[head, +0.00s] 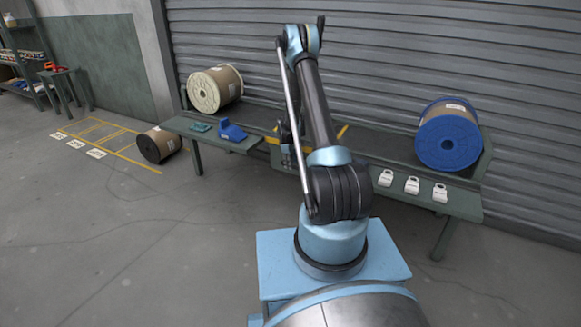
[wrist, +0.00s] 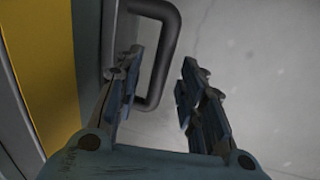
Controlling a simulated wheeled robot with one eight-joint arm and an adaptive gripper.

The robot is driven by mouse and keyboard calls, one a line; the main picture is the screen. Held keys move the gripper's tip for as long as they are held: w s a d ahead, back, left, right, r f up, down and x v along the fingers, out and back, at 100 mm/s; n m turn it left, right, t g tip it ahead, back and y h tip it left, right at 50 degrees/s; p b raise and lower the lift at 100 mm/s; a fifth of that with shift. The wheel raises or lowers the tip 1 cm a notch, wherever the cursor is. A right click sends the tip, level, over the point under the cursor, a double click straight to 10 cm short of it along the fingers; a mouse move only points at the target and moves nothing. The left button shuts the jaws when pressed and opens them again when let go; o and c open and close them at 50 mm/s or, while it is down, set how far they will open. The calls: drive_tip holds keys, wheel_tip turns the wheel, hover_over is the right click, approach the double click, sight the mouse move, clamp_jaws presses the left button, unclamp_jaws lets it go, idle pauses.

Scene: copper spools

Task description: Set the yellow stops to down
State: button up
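A yellow stop (head: 343,131) shows as a small strip on the bench, just right of my arm in the head view. Another yellow piece (head: 272,140) shows at the bench's front edge, left of my arm. In the wrist view a flat yellow panel (wrist: 42,70) fills the left side. A dark bent handle (wrist: 165,55) stands out beside it. My gripper (wrist: 158,75) is open, with one finger over the handle's opening and the other right of its bar. I cannot tell whether they touch. In the head view my arm hides most of the bench's middle.
A cream-sided spool (head: 214,88) and a blue spool (head: 448,135) sit at opposite ends of the bench (head: 375,150). A dark spool (head: 158,145) lies on the floor. A blue block (head: 231,132) and white tags (head: 412,186) lie along the front. Floor at left is mostly clear.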

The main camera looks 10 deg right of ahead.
wheel_tip(320, 180, up, 10)
drive_tip(key=s+a, duration=0.1)
drive_tip(key=shift+s, duration=0.2)
idle(0.4)
drive_tip(key=s+d+r+m, duration=0.1)
drive_tip(key=s+r+m, duration=0.4)
drive_tip(key=s+r, duration=2.1)
drive_tip(key=s+f+m, duration=0.1)
drive_tip(key=s+m, duration=0.1)
drive_tip(key=s, duration=1.2)
drive_tip(key=s+f+m+y, duration=0.1)
drive_tip(key=s+f+m, duration=0.1)
drive_tip(key=s, duration=1.2)
drive_tip(key=shift+s+m, duration=0.25)
drive_tip(key=shift+m, duration=0.45)
